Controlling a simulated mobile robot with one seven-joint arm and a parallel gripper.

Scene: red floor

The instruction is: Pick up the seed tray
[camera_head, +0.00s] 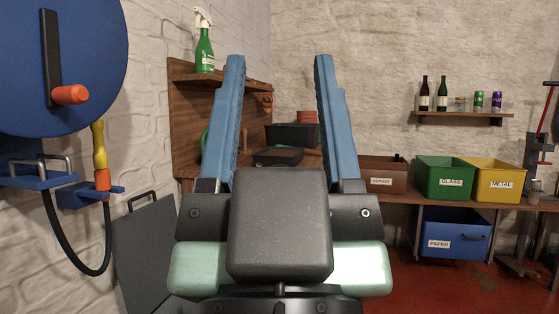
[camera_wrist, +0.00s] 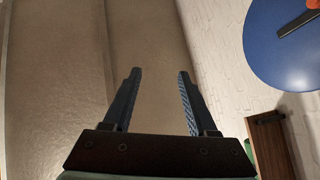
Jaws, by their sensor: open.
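My gripper (camera_head: 280,62) is raised in front of the head camera with its two blue fingers wide apart and nothing between them. It also shows open and empty in the wrist view (camera_wrist: 159,74), against a plain wall. Far beyond the fingers, a low black tray-like thing (camera_head: 278,157) lies on the wooden bench. A deeper black container (camera_head: 293,135) stands behind it. I cannot tell which of them is the seed tray. The gripper is well apart from both, and the wrist view shows neither.
A blue reel (camera_head: 60,65) with a hose hangs at the near left. A green spray bottle (camera_head: 204,48) stands on a wooden shelf. Green (camera_head: 440,168) and yellow (camera_head: 497,170) bins are on the right bench, with a blue paper bin (camera_head: 455,233) below. Red floor shows at right.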

